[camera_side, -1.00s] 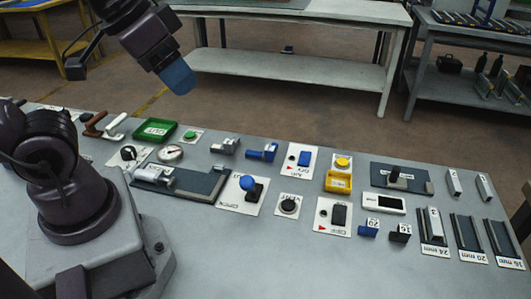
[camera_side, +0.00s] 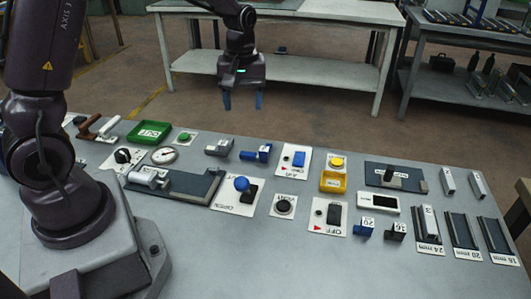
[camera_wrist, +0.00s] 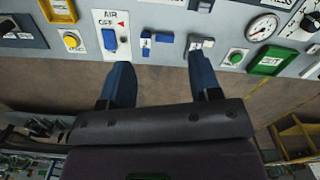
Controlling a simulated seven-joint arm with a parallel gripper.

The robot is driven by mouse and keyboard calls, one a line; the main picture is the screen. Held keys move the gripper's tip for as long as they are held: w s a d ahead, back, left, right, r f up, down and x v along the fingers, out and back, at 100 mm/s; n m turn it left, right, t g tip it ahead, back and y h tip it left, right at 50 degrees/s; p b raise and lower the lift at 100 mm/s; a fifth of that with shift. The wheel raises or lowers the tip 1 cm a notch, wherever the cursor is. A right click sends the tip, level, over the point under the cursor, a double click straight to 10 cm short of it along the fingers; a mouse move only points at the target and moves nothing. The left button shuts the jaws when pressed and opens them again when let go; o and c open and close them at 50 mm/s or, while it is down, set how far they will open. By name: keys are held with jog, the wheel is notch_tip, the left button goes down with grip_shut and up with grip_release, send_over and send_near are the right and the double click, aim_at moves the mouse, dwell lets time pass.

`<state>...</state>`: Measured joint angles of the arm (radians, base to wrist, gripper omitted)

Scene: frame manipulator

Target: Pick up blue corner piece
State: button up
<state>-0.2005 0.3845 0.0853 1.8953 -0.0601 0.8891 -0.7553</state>
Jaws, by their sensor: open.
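My gripper (camera_side: 243,105) has two blue fingers pointing down, apart and empty. It hangs high, with the far edge of the bench below it in the picture. The fingers also show in the wrist view (camera_wrist: 160,64).
A dark block marked 20 (camera_side: 396,232) sits just right of the blue block. An OFF switch panel (camera_side: 318,228) is to its left, and slotted dark rails (camera_side: 462,231) are to its right. A white display box (camera_side: 378,202) lies behind it. The near front bench is clear.

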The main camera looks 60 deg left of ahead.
jog(key=w+a+f+n, duration=0.4)
jog(key=f+n, duration=0.2)
jog(key=n, duration=0.9)
send_over(264, 148)
jog(key=f, duration=0.8)
jog(key=shift+a, duration=0.35)
jog(key=shift+d+f, duration=0.25)
jog(key=shift+f, duration=1.15)
jog(key=shift+d+f, duration=0.2)
jog(key=shift+f, duration=1.15)
jog(key=shift+c, duration=0.2)
jog(key=c, duration=1)
